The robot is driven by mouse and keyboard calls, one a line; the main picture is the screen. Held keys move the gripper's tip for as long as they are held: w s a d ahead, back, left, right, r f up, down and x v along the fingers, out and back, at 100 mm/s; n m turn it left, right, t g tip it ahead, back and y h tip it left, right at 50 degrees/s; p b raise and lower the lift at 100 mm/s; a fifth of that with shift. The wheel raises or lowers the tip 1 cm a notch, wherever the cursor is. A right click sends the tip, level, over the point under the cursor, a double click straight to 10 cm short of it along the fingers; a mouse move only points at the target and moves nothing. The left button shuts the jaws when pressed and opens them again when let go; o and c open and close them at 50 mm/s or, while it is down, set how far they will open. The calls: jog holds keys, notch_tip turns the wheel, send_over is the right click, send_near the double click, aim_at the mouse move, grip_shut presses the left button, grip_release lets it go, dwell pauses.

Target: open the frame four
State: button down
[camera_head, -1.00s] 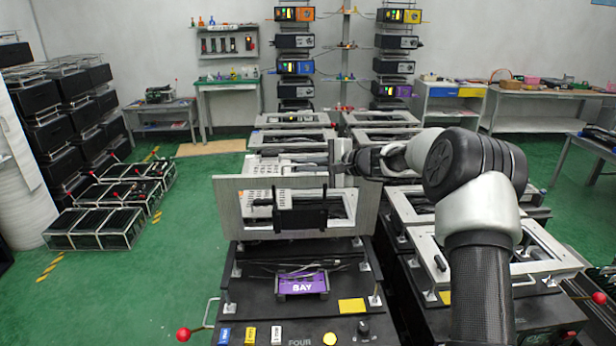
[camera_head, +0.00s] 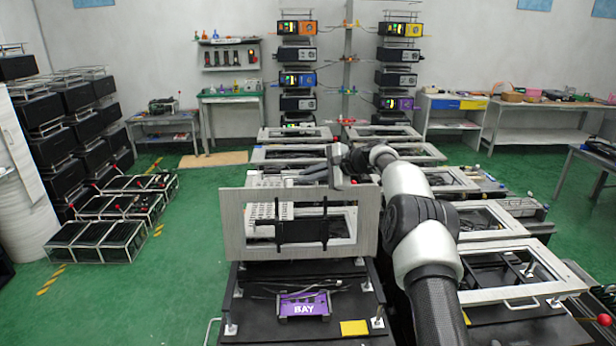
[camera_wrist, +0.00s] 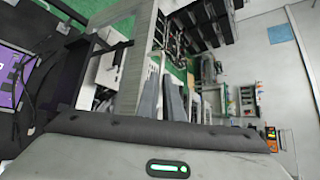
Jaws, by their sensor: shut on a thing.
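Frame four (camera_head: 233,228) is a pale grey rectangular frame standing about upright at the back of its black station. A black handle bar (camera_head: 300,230) crosses its opening. My gripper (camera_head: 336,168) is at the frame's top edge, right of its middle; its fingertips are partly hidden behind the frame. In the wrist view, the grey fingers (camera_wrist: 163,100) are close together beside the pale frame edge (camera_wrist: 141,55); the exact contact is hidden. My gripper is shut on the frame. The purple BAY box (camera_head: 304,304) lies uncovered below.
Other stations with flat frames (camera_head: 520,280) stand close on the right, under and beside my arm. More frames (camera_head: 290,153) lie behind. Green floor (camera_head: 190,240) is free on the left. A red ball-ended lever (camera_head: 603,319) shows at the right edge.

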jog(key=shift+w+a+r, duration=0.15)
jog(key=shift+r, duration=0.45)
jog(key=c, duration=1.9)
grip_release()
jog(key=shift+f, duration=0.2)
jog(key=b+v, duration=0.3)
jog(key=v, duration=1.4)
jog(key=shift+s+d+b, duration=0.2)
jog(key=shift+s+b, duration=0.05)
jog(key=shift+b, duration=0.05)
jog(key=shift+r, duration=0.15)
